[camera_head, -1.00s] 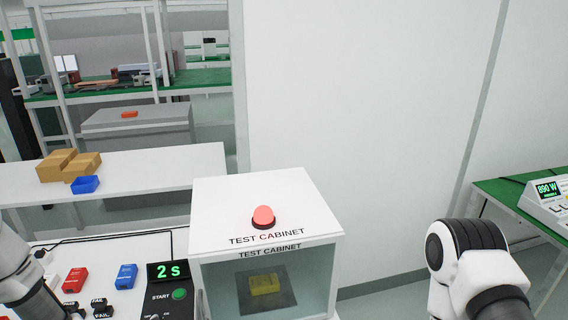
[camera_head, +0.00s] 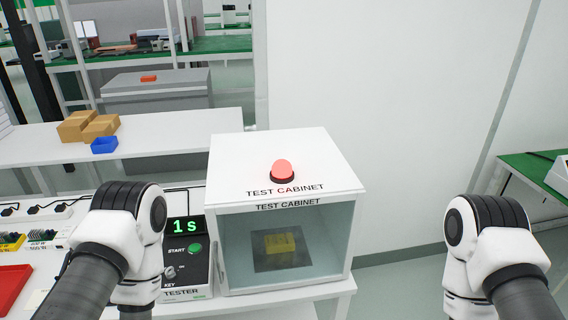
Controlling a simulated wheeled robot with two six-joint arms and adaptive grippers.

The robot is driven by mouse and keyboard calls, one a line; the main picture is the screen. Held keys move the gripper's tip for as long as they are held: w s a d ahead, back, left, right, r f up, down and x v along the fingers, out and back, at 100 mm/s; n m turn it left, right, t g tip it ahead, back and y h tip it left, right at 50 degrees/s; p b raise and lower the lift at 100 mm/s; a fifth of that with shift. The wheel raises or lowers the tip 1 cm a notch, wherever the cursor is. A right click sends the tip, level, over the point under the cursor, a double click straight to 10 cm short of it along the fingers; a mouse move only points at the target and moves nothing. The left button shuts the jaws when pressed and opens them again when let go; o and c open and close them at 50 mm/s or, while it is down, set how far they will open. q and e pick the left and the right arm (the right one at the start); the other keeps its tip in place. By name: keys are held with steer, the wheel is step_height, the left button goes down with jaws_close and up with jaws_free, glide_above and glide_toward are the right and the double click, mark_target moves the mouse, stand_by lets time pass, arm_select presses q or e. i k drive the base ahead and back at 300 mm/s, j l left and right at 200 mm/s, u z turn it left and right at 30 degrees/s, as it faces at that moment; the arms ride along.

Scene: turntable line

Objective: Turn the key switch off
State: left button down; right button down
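The key switch (camera_head: 169,273) is a small knob low on the front left of the black tester box (camera_head: 201,268), between the printed words ON and KEY. Its exact turn is too small to read. The tester has a green START button (camera_head: 194,249) and a green display (camera_head: 187,226) reading 1 s. My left arm stands just left of the tester, close beside the key switch in the picture; its gripper fingers do not show. My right arm is at the lower right, with its gripper out of view.
The white test cabinet (camera_head: 230,177) stands right of the tester, with a red dome lamp (camera_head: 282,170) on top and a yellow block (camera_head: 280,243) behind its clear front. A red tray (camera_head: 12,284) lies at the lower left. A power strip (camera_head: 40,213) lies behind.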

mark_target(172, 275)
steer(key=u, duration=0.85)
